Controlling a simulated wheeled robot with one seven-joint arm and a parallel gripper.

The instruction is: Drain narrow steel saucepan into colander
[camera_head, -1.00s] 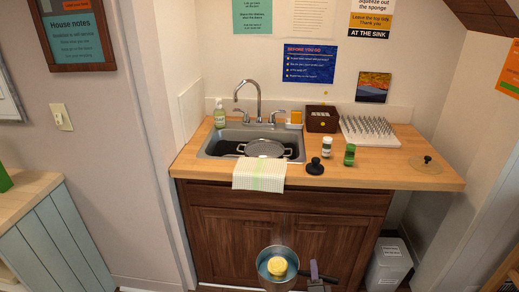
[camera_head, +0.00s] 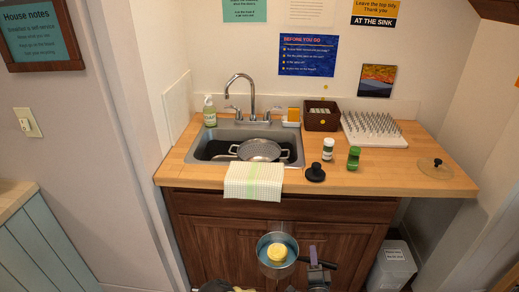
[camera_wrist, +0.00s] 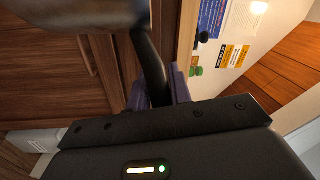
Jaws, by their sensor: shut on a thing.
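The narrow steel saucepan (camera_head: 264,262) is in front of the cabinet, below the counter edge. It holds water and a yellow item (camera_head: 277,252). My gripper (camera_head: 315,262) is shut on its black handle, to the right of the pan. In the wrist view the handle (camera_wrist: 148,60) runs between the purple fingers of my gripper (camera_wrist: 160,88), and part of the pan (camera_wrist: 75,12) shows at the top left. The colander (camera_head: 259,150) sits in the sink (camera_head: 205,148), with its handles to the sides. Its inside looks empty, though small in view.
A towel (camera_head: 253,182) hangs over the sink's front edge. The faucet (camera_head: 240,92) stands behind the colander. Soap (camera_head: 209,111) stands left.

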